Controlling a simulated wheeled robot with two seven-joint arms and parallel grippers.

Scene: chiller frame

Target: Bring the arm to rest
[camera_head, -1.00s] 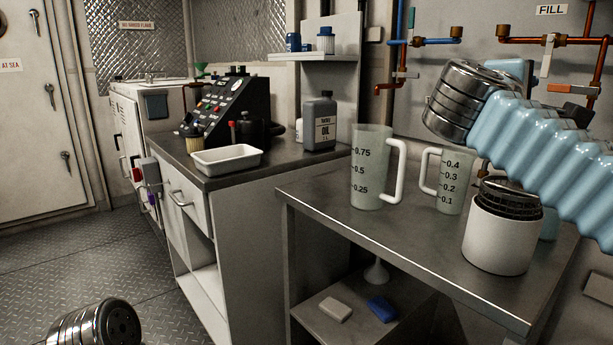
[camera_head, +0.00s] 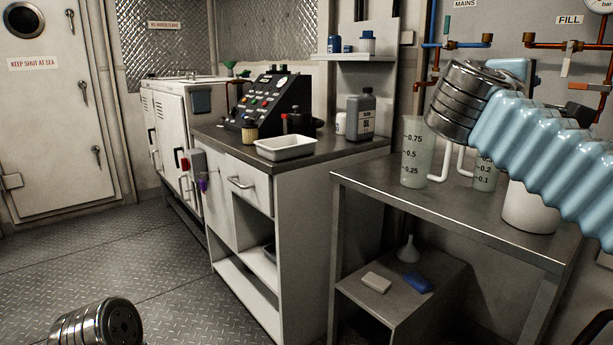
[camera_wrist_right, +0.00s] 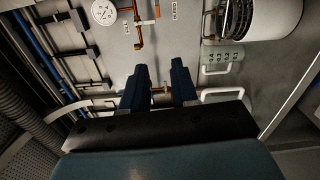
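My right arm, in a light blue ribbed sleeve, crosses the right of the head view and ends in a silver ringed joint. My right gripper (camera_wrist_right: 159,66) shows in the right wrist view with two dark blue fingers apart and nothing between them. It is clear of the bench things. At the lower left of the head view only a silver ringed part of my left arm shows; the left gripper is out of frame.
A steel bench (camera_head: 450,205) holds a large measuring jug (camera_head: 415,155), a smaller jug (camera_head: 485,175) and a white canister (camera_head: 530,208), partly behind my right arm. A counter (camera_head: 225,140) carries a white tray (camera_head: 286,147) and an oil bottle (camera_head: 361,115). The floor at left is clear.

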